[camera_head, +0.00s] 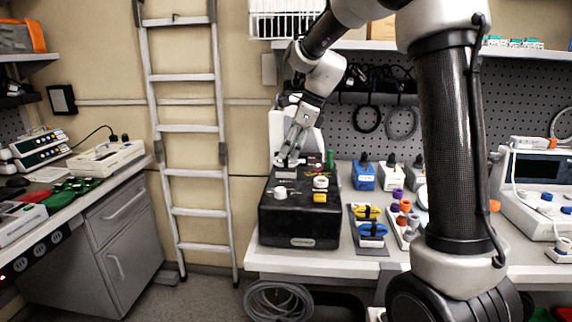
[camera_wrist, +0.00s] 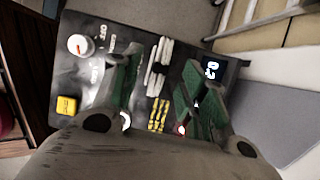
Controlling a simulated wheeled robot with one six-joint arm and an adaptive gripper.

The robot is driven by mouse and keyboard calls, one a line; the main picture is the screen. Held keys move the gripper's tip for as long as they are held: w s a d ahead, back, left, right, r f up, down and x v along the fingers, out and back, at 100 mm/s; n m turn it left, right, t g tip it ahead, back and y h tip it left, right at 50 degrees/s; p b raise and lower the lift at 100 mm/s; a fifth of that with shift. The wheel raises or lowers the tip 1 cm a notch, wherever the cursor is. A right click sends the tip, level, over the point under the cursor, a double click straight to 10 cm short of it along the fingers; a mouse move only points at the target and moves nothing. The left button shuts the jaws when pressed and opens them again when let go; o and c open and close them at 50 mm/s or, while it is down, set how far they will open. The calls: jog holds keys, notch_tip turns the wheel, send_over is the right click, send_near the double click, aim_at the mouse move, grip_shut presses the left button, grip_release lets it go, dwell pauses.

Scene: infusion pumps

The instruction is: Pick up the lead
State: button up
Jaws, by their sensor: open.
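My gripper (camera_head: 288,158) is open over the rear of a black box-shaped device (camera_head: 300,228) on the bench. In the wrist view, my gripper's (camera_wrist: 162,58) green-padded fingers stand apart above the device's panel (camera_wrist: 100,28). A white ribbed bundle (camera_wrist: 158,72), which looks like a coiled lead, shows between the fingers. A yellow-and-black banded piece (camera_wrist: 157,116) lies nearer my palm, also between the fingers. I cannot tell for sure which is the lead, or whether either finger touches anything. The fingers hide parts of the panel.
The panel has a red-and-white knob (camera_wrist: 80,45), a yellow button (camera_wrist: 67,105) and a small lit display (camera_wrist: 210,69). Right of the device, a dark tray (camera_head: 372,250) holds yellow and blue coiled pieces. Several small blocks and a monitor stand farther right. A ladder (camera_head: 188,127) leans at left.

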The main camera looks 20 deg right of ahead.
aim_at(286, 166)
jog(key=x, duration=0.3)
jog(key=shift+a+f, duration=0.1)
jog(key=shift+f, duration=0.1)
grip_shut()
jog(key=shift+r, duration=0.1)
